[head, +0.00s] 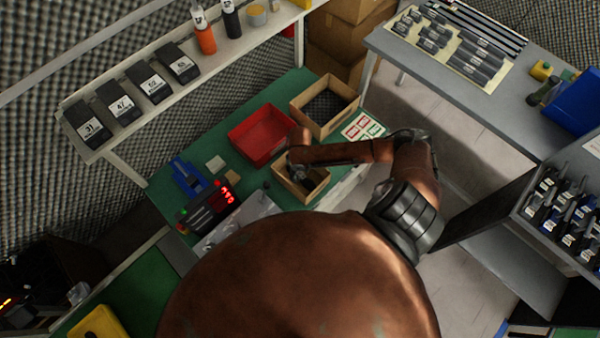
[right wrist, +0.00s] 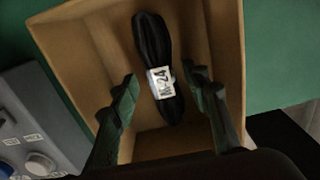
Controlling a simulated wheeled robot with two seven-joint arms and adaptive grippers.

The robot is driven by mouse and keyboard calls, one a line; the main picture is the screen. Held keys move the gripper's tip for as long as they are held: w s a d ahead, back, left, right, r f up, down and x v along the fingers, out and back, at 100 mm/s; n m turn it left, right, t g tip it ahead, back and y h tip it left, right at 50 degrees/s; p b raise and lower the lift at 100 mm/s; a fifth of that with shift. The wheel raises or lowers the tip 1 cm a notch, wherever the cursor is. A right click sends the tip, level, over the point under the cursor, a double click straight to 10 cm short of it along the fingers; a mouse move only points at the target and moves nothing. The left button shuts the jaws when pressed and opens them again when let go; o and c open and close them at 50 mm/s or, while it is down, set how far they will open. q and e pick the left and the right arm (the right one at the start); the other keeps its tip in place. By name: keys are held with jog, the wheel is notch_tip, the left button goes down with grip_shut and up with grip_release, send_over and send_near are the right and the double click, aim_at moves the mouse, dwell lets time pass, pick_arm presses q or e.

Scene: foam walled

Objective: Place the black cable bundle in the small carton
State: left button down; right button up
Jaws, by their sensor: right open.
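The small carton (head: 316,190) stands open on the green bench top, and it fills much of the right wrist view (right wrist: 236,50). The black cable bundle (right wrist: 150,42) has a white label marked 24 and lies inside the carton in the right wrist view. My right gripper (right wrist: 162,82) is open, with one finger on each side of the bundle and a gap to it on both sides. In the head view my right gripper (head: 298,172) is over the carton and hides part of its inside. My left gripper is not in view.
A red tray (head: 250,140) and a larger cardboard box (head: 345,118) stand behind the carton. A device with red digits (head: 205,210) and a blue item (head: 187,177) are to its left. Label cards (head: 362,127) lie to the right.

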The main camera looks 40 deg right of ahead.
aim_at(300, 174)
notch_tip(300, 174, up, 12)
jog(key=p, duration=0.1)
jog(key=shift+r+p, duration=0.2)
jog(key=shift+p, duration=0.1)
dwell(0.3)
